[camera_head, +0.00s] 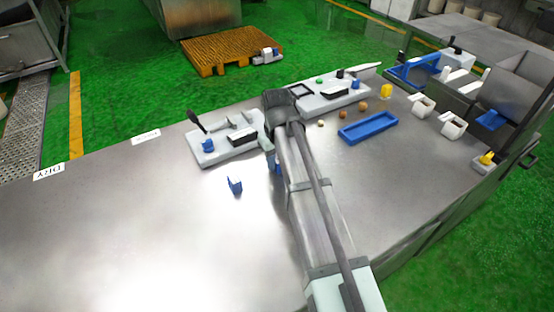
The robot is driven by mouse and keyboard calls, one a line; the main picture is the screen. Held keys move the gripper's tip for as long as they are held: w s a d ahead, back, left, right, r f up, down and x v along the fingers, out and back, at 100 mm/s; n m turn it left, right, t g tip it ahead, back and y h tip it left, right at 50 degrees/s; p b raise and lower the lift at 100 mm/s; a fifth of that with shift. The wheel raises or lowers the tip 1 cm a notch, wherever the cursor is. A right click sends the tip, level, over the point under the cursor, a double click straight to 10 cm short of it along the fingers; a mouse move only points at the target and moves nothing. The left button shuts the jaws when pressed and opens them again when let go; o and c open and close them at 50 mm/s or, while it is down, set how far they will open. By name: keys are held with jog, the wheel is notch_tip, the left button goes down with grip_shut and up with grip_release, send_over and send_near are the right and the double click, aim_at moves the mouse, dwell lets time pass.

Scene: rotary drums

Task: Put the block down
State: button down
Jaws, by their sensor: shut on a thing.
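My arm reaches in from the lower right, and its end stands over the middle of the metal table (120,230). My gripper (271,150) points down beside the left fixture board and is mostly hidden behind my own arm link. It is shut on what looks like a small blue block (278,168), of which only a sliver shows. I cannot tell whether that block touches the table. Another small blue piece (235,185) lies on the table to the left of my gripper.
A grey board (215,155) with small parts stands left of my gripper, a second board (320,105) behind right. A blue tray (368,128), small round items and white bins (453,125) are on the right. The table's left front is clear.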

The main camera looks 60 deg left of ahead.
jog(key=shift+f, duration=0.15)
jog(key=c, duration=0.8)
grip_release()
notch_tip(320, 180, up, 12)
jog(key=shift+r, duration=0.2)
dwell(0.3)
